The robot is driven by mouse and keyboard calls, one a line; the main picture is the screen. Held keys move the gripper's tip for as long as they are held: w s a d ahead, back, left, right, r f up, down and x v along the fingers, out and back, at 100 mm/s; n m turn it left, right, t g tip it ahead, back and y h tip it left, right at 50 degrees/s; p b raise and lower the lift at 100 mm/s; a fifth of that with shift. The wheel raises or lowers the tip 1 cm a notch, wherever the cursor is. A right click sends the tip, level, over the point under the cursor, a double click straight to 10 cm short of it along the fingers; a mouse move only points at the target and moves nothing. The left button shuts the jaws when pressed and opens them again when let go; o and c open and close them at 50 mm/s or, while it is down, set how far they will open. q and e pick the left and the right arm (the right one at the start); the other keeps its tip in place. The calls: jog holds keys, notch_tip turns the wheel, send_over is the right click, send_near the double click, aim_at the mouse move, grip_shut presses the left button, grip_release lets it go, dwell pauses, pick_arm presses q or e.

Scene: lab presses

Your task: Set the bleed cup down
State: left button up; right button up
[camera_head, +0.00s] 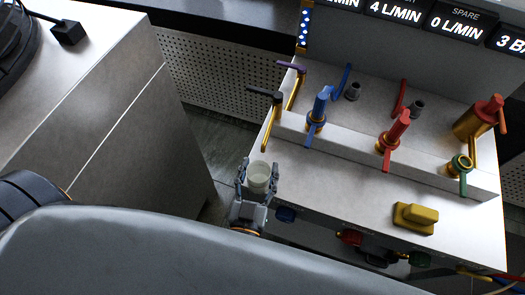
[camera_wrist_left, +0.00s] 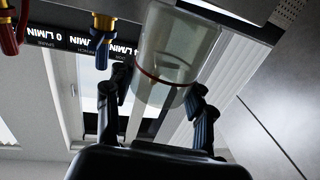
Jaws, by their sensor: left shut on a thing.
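The bleed cup (camera_head: 259,177) is a small translucent, pale greenish cup. It is between the fingers of my left gripper (camera_head: 258,180), which is shut on it. In the head view the cup is at the front left edge of the light grey bench top (camera_head: 350,205); I cannot tell whether it touches the bench. In the left wrist view the cup (camera_wrist_left: 176,55) shows large, with a thin red line around it, and the dark fingers (camera_wrist_left: 158,105) stand on both sides of it. My right gripper is not in view.
On the bench stand a blue valve (camera_head: 317,108), a red valve (camera_head: 394,130), and a brass fitting with a green handle (camera_head: 461,165). A yellow block (camera_head: 414,216) lies at the front right. Purple and black levers (camera_head: 265,96) rise near the left end. A grey cabinet (camera_head: 130,110) stands left, across a gap.

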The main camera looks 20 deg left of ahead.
pick_arm(q)
jog(key=shift+w, duration=0.75)
jog(key=w, duration=0.3)
jog(key=shift+w+a+f, duration=0.3)
jog(key=shift+f, duration=0.1)
jog(key=shift+s, duration=0.1)
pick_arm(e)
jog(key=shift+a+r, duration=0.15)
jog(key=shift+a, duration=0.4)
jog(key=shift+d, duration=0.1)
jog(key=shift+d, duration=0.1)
pick_arm(q)
jog(key=o, duration=1.2)
jog(key=shift+f, duration=0.1)
jog(key=shift+c, duration=0.2)
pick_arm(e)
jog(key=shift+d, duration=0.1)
